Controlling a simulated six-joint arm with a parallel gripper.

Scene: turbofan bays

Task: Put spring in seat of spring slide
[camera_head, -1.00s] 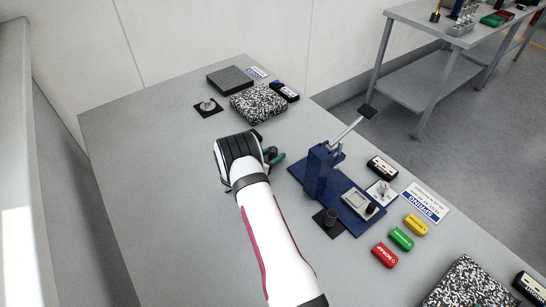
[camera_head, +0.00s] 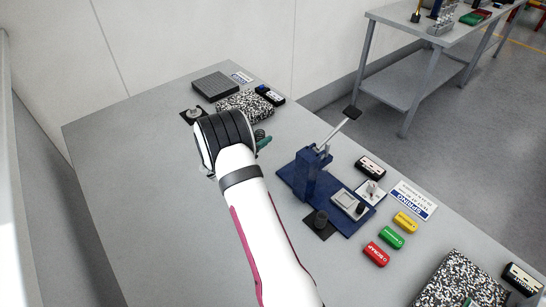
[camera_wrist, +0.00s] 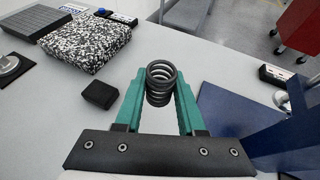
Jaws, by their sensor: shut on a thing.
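My gripper (camera_wrist: 160,98) is shut on a dark coiled spring (camera_wrist: 160,83), which stands upright between the two green fingers in the wrist view. In the head view, my gripper (camera_head: 262,140) is partly hidden behind my wrist, and the spring (camera_head: 259,133) shows only as a small dark shape. They are over the grey table, near the speckled block. A blue lever press (camera_head: 312,175) stands to the right. Its base carries a pale square fixture (camera_head: 346,201) beside a small dark cylinder. I cannot tell for sure which part is the spring slide's seat.
The speckled block (camera_head: 245,107), a dark grey block (camera_head: 215,84) and a round metal part (camera_head: 194,115) lie at the back. A small black block (camera_wrist: 100,94) lies left of my fingers. Yellow, green and red pieces lie at right. The left table is clear.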

